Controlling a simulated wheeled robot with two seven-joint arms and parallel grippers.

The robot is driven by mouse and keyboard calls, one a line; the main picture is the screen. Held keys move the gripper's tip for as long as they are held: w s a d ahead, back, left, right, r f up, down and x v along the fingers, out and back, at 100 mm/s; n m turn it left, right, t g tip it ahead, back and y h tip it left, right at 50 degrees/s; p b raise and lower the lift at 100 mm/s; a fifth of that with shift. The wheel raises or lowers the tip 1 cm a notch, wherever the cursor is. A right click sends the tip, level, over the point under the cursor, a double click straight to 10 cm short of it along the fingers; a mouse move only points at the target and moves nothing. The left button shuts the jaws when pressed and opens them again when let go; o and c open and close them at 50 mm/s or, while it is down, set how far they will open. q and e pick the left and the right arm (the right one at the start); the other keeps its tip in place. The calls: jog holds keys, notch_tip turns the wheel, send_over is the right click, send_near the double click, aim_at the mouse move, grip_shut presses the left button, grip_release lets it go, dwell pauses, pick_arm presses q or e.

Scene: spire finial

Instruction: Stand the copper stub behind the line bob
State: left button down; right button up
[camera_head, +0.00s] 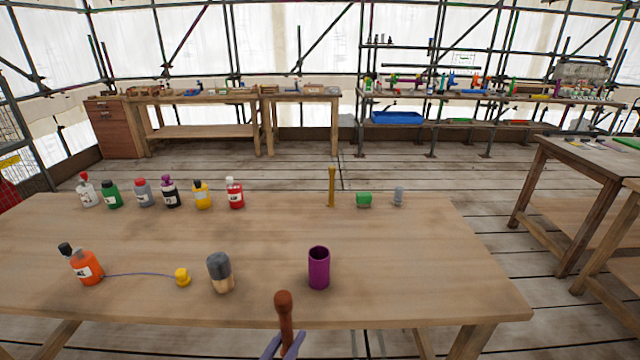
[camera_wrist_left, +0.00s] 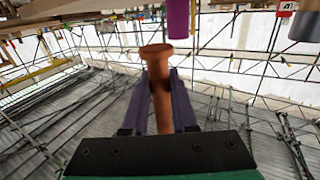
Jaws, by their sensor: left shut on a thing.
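The copper stub (camera_head: 284,312) is a reddish-brown rod with a wider round head. My left gripper (camera_head: 283,347) is shut on its lower part and holds it upright at the table's front edge. In the left wrist view the stub (camera_wrist_left: 156,54) shows between both fingers (camera_wrist_left: 159,85). A small yellow piece (camera_head: 182,277), which looks like the line bob, sits on the table at the left, at the end of a thin purplish line (camera_head: 138,274) from an orange bottle (camera_head: 87,268). My right gripper is not in view.
A purple open cup (camera_head: 319,268) and a grey-topped tan jar (camera_head: 220,273) stand near the front. Several bottles (camera_head: 170,192) line the back left. A yellow post (camera_head: 331,187), green block (camera_head: 364,199) and grey piece (camera_head: 398,196) stand at the back. The table's (camera_head: 430,260) right part is clear.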

pick_arm(q)
jog(key=s+a+f+n+y, duration=0.2)
jog(key=a+f+y, duration=0.1)
jog(key=a, duration=0.2)
jog(key=s+a+f+n+t+y, duration=0.1)
jog(key=a+f+n+y, duration=0.2)
jog(key=a, duration=0.3)
jog(key=shift+s+a+f+t+y, duration=0.2)
jog(key=shift+s+f+t+y, duration=0.15)
jog(key=shift+f+y, duration=0.35)
jog(key=shift+d+r, duration=0.1)
jog(key=shift+r, duration=0.05)
jog(key=shift+r, duration=0.1)
